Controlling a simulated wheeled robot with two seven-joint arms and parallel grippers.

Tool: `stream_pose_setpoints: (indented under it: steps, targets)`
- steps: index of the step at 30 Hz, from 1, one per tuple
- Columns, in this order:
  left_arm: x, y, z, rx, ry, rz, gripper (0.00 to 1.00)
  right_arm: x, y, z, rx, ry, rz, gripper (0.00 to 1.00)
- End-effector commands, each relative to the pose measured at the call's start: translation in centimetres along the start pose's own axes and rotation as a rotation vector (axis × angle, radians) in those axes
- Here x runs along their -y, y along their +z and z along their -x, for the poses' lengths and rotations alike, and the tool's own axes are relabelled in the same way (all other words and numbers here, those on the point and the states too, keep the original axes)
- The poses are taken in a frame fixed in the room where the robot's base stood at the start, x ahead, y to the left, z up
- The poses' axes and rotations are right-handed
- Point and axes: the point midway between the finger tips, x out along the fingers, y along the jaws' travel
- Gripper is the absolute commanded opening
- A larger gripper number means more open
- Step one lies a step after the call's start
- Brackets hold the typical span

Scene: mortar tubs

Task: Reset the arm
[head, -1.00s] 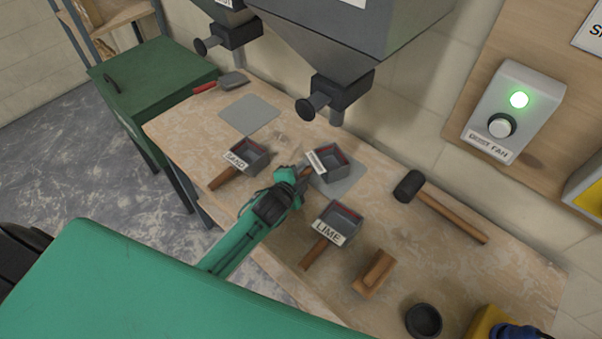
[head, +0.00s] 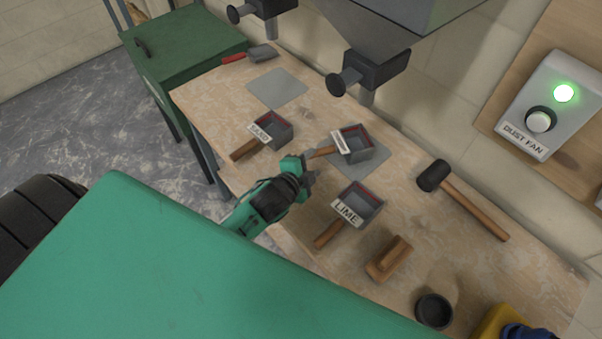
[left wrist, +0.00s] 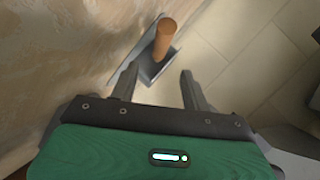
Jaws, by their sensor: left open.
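My left gripper (head: 309,172) is open and empty over the workbench, just short of the wooden handle of the middle tub (head: 354,144). That tub stands on a grey pad, its label too small to read. In the left wrist view my open fingers (left wrist: 158,86) point towards a wooden handle (left wrist: 164,40) over a grey surface, apart from it. The SAND tub (head: 274,131) stands to the left and the LIME tub (head: 362,202) stands nearer, to the right of my gripper. My right gripper is not in view.
A bare grey pad (head: 277,88), a red-handled trowel (head: 260,53), a mallet (head: 470,202), a wooden float (head: 389,260) and a black bowl (head: 433,311) lie on the bench. Hopper spouts (head: 367,75) hang above the back. A dust fan box (head: 550,105) shows a green light.

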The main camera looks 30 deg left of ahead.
Motion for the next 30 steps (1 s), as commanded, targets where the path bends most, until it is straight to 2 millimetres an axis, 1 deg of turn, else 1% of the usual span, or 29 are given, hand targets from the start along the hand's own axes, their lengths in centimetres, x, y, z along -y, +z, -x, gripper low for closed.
stream_pose_setpoints:
  steps: [1, 3, 6, 9, 13, 23, 26, 29, 30]
  targets:
    - [-0.2, 0.1, 1.1, 0.0, 0.001, -0.001, 0.47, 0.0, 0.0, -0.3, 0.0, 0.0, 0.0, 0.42]
    - [-0.2, 0.1, 2.4, -0.001, 0.001, 0.0, 0.47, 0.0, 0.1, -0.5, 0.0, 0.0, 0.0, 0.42]
    - [-0.1, 0.1, 3.9, 0.0, 0.001, 0.0, 0.47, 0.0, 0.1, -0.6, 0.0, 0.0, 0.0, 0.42]
    - [-0.1, 0.1, 4.9, 0.001, 0.0, -0.001, 0.47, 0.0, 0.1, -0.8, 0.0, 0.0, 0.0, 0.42]
    - [0.0, 0.0, 5.6, 0.0, 0.0, 0.0, 0.47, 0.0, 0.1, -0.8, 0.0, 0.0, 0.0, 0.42]
    - [-0.1, 0.1, 5.9, 0.011, 0.008, 0.018, 0.47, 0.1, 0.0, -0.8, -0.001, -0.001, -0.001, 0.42]
    - [-0.7, 0.7, 6.6, 0.056, 0.047, 0.097, 0.47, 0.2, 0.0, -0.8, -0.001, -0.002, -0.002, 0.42]
    - [-2.1, 1.8, 8.2, 0.145, 0.121, 0.242, 0.47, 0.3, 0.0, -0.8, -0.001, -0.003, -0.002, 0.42]
    - [-2.8, 2.3, 9.0, 0.191, 0.156, 0.312, 0.47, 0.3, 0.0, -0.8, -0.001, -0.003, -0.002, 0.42]
